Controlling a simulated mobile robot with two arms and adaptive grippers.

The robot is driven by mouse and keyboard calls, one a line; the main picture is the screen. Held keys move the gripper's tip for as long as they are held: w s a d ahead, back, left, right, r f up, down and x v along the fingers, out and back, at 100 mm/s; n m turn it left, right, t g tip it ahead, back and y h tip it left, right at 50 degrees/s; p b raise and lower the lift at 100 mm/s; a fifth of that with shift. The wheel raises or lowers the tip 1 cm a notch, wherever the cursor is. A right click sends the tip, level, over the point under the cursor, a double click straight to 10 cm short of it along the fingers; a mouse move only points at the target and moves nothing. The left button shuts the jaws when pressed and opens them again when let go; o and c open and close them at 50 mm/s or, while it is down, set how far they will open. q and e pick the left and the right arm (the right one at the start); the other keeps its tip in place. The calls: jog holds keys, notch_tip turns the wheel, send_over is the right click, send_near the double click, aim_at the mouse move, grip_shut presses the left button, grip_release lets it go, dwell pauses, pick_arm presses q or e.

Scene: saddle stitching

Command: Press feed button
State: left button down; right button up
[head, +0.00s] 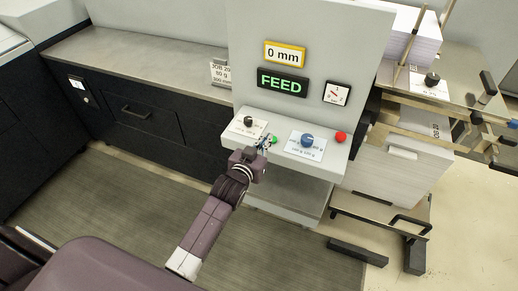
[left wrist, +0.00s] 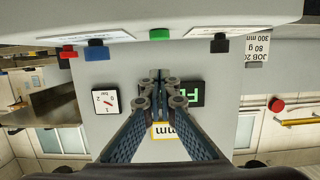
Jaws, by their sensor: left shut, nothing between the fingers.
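The green button (head: 274,140) sits on the light control shelf of the machine, between a dark knob and a blue knob. It also shows in the left wrist view (left wrist: 159,34), where the scene appears upside down. My left gripper (head: 267,142) is shut and empty, its tips close beside the green button in the head view. In the left wrist view the fingertips (left wrist: 160,76) come together apart from the button; I cannot tell the exact gap. The FEED sign (head: 282,82) glows green above, and fingers partly cover it in the wrist view. My right gripper is not in view.
A blue knob (head: 307,140) and a red button (head: 340,136) stand right of the green button, a dark knob (head: 248,121) left. A "0 mm" display (head: 284,54) and gauge (head: 337,93) are on the panel. A paper stack (head: 412,38) stands right. The floor in front is clear.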

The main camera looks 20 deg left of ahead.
pick_arm(q)
jog(key=b+v, duration=0.1)
jog(key=v, duration=0.4)
jog(key=shift+s+a+r, duration=0.1)
jog(key=shift+s+r, duration=0.1)
jog(key=shift+s, duration=0.15)
